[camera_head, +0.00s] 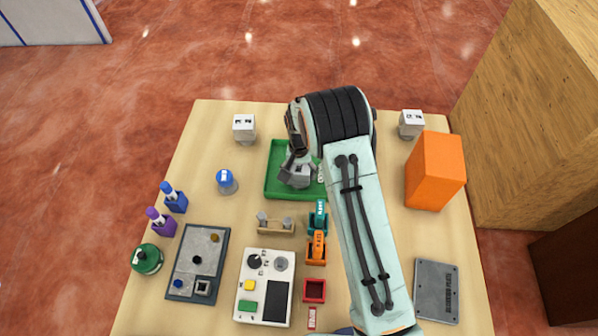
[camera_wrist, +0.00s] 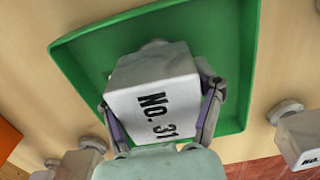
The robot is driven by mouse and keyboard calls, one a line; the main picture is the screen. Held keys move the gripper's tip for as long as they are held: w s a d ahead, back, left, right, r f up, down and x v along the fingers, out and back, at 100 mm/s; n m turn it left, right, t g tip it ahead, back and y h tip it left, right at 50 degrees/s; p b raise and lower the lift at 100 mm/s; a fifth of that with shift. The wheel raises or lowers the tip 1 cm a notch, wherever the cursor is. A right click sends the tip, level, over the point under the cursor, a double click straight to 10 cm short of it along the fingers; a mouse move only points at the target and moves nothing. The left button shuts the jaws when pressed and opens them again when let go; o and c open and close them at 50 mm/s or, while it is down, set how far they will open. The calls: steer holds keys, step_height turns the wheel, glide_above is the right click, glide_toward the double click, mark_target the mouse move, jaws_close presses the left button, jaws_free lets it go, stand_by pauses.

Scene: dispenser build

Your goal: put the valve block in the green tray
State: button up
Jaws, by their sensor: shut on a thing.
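The valve block, a grey block with a white face marked No. 31 (camera_wrist: 150,92), is between the fingers of my gripper (camera_wrist: 162,100) in the wrist view. A round knob shows at its far end. The green tray (camera_wrist: 235,62) lies behind the block in that view. In the head view my gripper (camera_head: 295,170) is shut on the grey block (camera_head: 296,181), over the green tray (camera_head: 273,184). My arm hides the tray's right side. I cannot tell whether the block touches the tray floor.
Similar grey blocks stand at the back left (camera_head: 243,127) and back right (camera_head: 411,123). An orange box (camera_head: 435,170) stands at right. A blue-topped piece (camera_head: 227,181) is left of the tray. Teal and orange pieces (camera_head: 317,245), a wooden holder (camera_head: 276,227) and control panels (camera_head: 265,287) lie in front.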

mark_target(299, 165)
steer(key=o, duration=1.3)
step_height(299, 165, up, 12)
steer(key=shift+r, duration=0.1)
steer(key=s+d+r, duration=0.9)
steer(key=s+r, duration=0.3)
steer(key=s, duration=0.3)
steer(key=shift+n+y, duration=0.4)
steer(key=shift+n, duration=0.2)
steer(key=s+d, duration=0.1)
steer(key=s, duration=0.3)
steer(key=s+d, duration=0.1)
steer(key=s, duration=0.4)
steer(key=s+d+f, duration=0.1)
steer(key=s, duration=0.4)
steer(key=shift+s+d+f, duration=0.1)
steer(key=shift+s+d, duration=0.1)
